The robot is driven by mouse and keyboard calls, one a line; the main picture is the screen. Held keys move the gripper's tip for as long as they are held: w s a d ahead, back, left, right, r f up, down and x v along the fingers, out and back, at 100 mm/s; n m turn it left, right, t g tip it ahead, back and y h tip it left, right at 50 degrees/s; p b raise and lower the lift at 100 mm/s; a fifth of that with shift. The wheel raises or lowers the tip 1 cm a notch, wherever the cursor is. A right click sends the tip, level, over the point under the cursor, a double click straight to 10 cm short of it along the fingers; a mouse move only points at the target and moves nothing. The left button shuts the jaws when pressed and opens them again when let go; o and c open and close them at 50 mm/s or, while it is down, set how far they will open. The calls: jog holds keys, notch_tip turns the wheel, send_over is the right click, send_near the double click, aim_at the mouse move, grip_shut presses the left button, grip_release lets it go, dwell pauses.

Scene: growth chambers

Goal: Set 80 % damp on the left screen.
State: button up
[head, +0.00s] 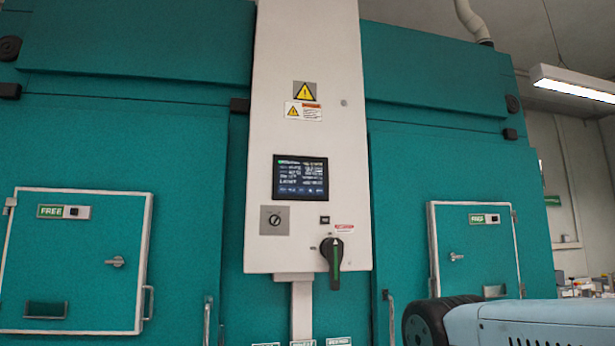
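One dark touch screen (300,177) is in view, set in the white control column (306,60) between two teal chambers. It shows rows of small white and green text and a row of blue fields along its bottom. The text is too small to read, so I cannot tell a damp value. I cannot tell whether this is the left screen; no second screen is in view. My gripper is not in view.
Below the screen are a key switch (275,220) and a dark rotary handle (335,262). Chamber doors marked FREE flank the column, at left (85,262) and right (475,245). A light-blue vented body with a black round part (530,322) fills the lower right.

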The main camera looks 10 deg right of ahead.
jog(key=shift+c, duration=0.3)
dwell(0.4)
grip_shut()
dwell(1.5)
